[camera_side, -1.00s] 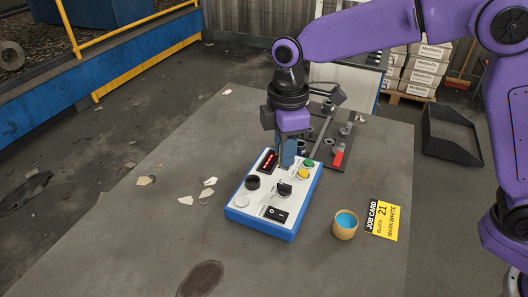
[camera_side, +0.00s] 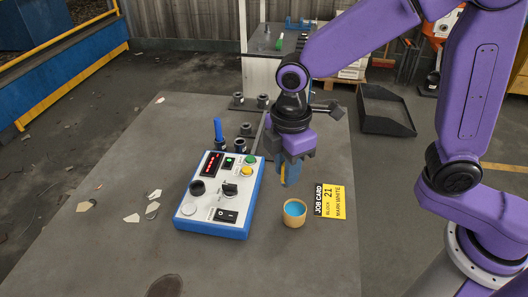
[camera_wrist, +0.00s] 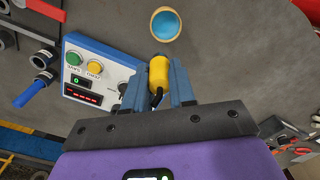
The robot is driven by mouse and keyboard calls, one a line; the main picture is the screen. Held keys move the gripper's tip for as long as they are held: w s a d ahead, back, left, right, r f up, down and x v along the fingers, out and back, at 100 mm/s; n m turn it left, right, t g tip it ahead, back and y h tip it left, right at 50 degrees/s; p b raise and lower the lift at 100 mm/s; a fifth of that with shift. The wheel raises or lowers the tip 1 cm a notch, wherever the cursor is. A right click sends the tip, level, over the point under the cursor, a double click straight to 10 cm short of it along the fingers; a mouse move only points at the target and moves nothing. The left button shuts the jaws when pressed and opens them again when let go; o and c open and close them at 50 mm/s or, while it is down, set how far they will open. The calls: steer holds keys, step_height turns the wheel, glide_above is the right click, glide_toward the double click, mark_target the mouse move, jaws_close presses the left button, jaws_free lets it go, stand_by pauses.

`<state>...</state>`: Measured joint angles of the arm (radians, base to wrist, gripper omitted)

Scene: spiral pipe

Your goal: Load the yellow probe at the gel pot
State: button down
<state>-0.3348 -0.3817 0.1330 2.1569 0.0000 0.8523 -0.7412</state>
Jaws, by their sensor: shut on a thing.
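The yellow probe (camera_wrist: 159,72) is held between the blue fingers of my gripper (camera_wrist: 160,64), its rounded yellow end pointing toward the gel pot in the wrist view. In the side view only a thin yellow strip of it shows beside a finger; my gripper (camera_side: 290,180) hides the rest. The gel pot (camera_side: 295,221), a small tan cup with blue gel inside, stands on the table just below and in front of my gripper. It also shows at the top of the wrist view (camera_wrist: 178,38). The probe appears above and apart from the pot.
A white and blue control box (camera_side: 212,232) with buttons, knobs and a switch stands left of the pot. A blue probe (camera_side: 218,130) stands in the dark rack behind it. A yellow job card (camera_side: 332,202) lies right of the pot.

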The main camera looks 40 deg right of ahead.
steer(key=shift+s+d+f, duration=0.25)
steer(key=shift+d+f, duration=0.05)
steer(key=shift+f, duration=0.95)
steer(key=shift+s+d+f, duration=0.3)
steer(key=shift+f, duration=0.95)
steer(key=shift+s+d+f, duration=0.25)
steer(key=shift+d+f, duration=0.05)
steer(key=shift+f, duration=0.95)
steer(key=shift+f, duration=0.6)
step_height(320, 180, up, 7)
stand_by(0.5)
stand_by(0.4)
